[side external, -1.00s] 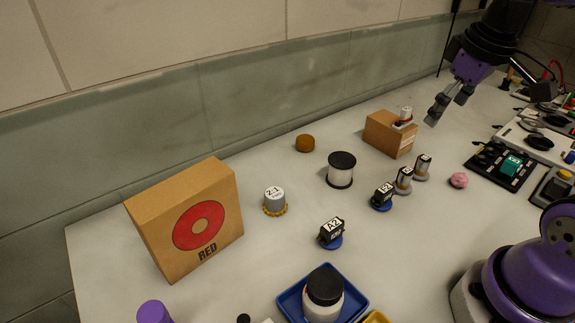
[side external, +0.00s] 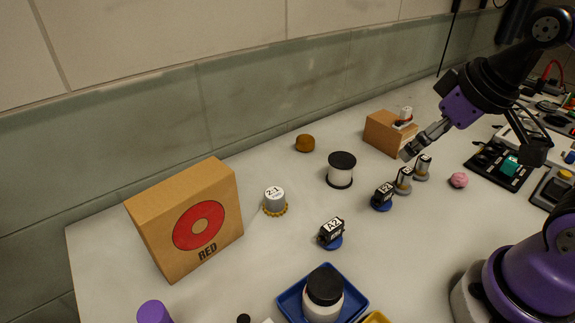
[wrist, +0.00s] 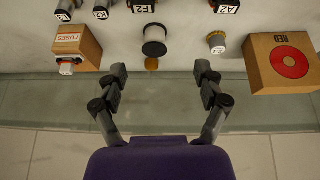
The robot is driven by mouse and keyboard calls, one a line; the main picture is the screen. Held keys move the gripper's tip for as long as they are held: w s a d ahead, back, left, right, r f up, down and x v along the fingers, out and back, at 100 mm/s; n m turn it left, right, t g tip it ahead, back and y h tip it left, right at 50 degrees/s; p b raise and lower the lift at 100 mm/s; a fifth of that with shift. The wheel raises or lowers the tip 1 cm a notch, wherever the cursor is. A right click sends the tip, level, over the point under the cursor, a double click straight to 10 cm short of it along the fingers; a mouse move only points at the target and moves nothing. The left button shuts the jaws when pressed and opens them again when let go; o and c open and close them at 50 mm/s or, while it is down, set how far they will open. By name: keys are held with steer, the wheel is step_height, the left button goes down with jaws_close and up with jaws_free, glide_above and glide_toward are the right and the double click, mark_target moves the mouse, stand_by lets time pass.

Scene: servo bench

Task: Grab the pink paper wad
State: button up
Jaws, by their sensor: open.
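The pink paper wad (side external: 459,180) lies on the bench at the right in the side view, right of the small labelled cylinders. It is not visible in the wrist view. My gripper (side external: 408,154) is raised near the small cardboard box and the cylinders, left of the wad and apart from it. In the wrist view my gripper (wrist: 160,72) shows its two fingers wide apart with nothing between them.
A cardboard box (side external: 385,135) with a small part on top stands behind the cylinders (side external: 403,181). A black-capped spool (side external: 341,170) and labelled servos (side external: 331,233) stand to the left. A black tray (side external: 500,166) lies right of the wad. A large RED box (side external: 190,218) stands far left.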

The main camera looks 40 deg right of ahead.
steer(key=w+d+n+g+h, duration=0.1)
steer(key=w+d+g, duration=0.1)
steer(key=d, duration=0.5)
steer(key=n+g+y, duration=0.1)
steer(key=n+g, duration=0.2)
steer(key=n, duration=0.1)
glide_above(463, 174)
steer(key=f, duration=1.1)
steer(key=shift+w+f, duration=0.15)
steer(key=shift+w, duration=0.25)
steer(key=f, duration=0.5)
steer(key=shift+s+a+f, duration=0.1)
steer(key=shift+s+f, duration=0.3)
steer(key=c, duration=0.8)
